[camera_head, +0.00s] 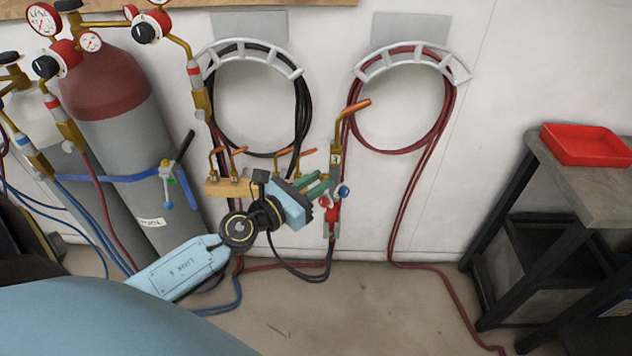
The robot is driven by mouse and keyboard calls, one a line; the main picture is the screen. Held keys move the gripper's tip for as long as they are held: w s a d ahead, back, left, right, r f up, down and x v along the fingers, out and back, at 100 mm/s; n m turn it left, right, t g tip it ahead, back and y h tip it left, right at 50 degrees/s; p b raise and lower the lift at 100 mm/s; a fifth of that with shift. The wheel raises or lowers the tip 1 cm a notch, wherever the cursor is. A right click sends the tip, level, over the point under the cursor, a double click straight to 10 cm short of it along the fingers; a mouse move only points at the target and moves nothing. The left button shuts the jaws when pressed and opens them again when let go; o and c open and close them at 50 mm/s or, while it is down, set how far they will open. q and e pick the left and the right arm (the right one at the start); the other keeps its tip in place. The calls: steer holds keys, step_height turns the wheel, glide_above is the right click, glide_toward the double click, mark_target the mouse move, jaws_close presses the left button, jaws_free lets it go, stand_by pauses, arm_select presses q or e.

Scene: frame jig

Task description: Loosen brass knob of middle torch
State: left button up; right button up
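A brass torch (336,161) with a copper tip stands upright against the wall, a little right of the picture's middle. A red knob (331,213) and a blue knob (343,191) show at its lower end. I cannot make out a separate brass knob, and no other full torch is clear enough to say which is the middle one. My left gripper (318,186) has green fingers just left of the torch, at the height of its lower part. I cannot tell whether they touch it or how far apart they are. My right gripper is not in view.
A wooden block (227,188) with several copper tips is left of my gripper. Gas cylinders (124,130) with gauges stand at left. Black hose (302,105) and red hose (449,110) hang on wall racks. A table with a red tray (586,130) stands at right.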

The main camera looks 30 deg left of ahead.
arm_select(q)
jaws_close()
steer(key=shift+n, duration=0.3)
steer(key=n, duration=0.3)
steer(key=shift+n, duration=0.4)
steer(key=n+p, duration=0.1)
steer(key=n, duration=0.4)
steer(key=shift+a+p, duration=0.1)
steer(key=shift+p, duration=0.2)
steer(key=n+p, duration=0.2)
steer(key=n, duration=0.3)
steer(key=n+p, duration=0.2)
steer(key=n, duration=0.3)
steer(key=shift+f, duration=0.1)
steer(key=shift+n, duration=0.3)
